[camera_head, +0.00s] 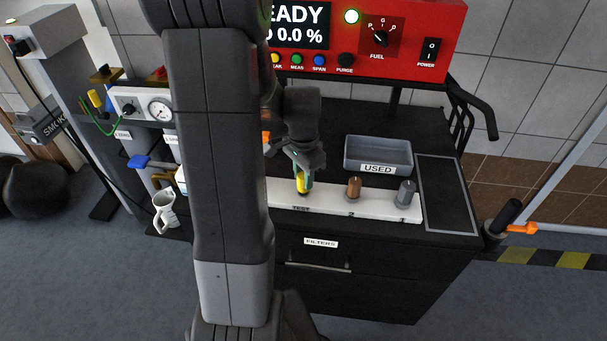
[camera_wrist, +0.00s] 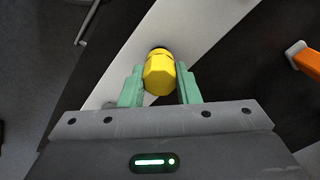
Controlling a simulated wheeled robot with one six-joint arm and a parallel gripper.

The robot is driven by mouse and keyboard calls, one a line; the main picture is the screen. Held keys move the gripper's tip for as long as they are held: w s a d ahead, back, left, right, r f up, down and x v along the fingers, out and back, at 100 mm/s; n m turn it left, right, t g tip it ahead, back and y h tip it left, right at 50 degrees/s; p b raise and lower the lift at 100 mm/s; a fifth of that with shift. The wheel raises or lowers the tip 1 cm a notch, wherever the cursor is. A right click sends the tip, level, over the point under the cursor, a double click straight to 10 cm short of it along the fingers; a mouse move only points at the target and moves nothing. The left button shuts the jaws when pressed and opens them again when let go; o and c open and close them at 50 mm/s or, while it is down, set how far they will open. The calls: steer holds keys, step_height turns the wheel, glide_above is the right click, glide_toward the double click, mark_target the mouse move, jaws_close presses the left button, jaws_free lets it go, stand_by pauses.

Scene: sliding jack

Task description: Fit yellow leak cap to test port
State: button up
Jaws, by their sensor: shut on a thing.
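The yellow leak cap (camera_head: 302,184) is between the green fingers of my gripper (camera_head: 303,178), above the end of the white strip (camera_head: 330,198) marked TEST. In the wrist view the cap (camera_wrist: 160,74) has flat faceted sides, and my gripper (camera_wrist: 160,86) is shut on it with a finger on each side. The white strip (camera_wrist: 190,28) runs beneath it. A dark edge shows just past the cap's far end. The test port itself is hidden, so I cannot tell whether the cap touches it.
A brown filter (camera_head: 354,188) and a grey filter (camera_head: 406,193) stand on the strip to the right. The grey USED tray (camera_head: 378,142) is behind them. A white mug (camera_head: 165,211) and a gauge panel (camera_head: 143,105) are left. The red analyser (camera_head: 410,55) stands at the back.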

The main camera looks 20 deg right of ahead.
mark_target(303, 175)
steer(key=shift+f+b, duration=0.4)
steer(key=shift+f, duration=0.2)
steer(key=o, duration=1.1)
steer(key=shift+c, duration=0.2)
steer(key=shift+r, duration=0.15)
step_height(303, 175, up, 14)
steer(key=shift+f+p, duration=0.2)
steer(key=shift+p, duration=0.2)
steer(key=shift+f, duration=0.1)
step_height(303, 175, down, 14)
steer(key=shift+r+b, duration=0.2)
steer(key=shift+b, duration=0.15)
steer(key=shift+r+p, duration=0.35)
steer(key=shift+r, duration=0.1)
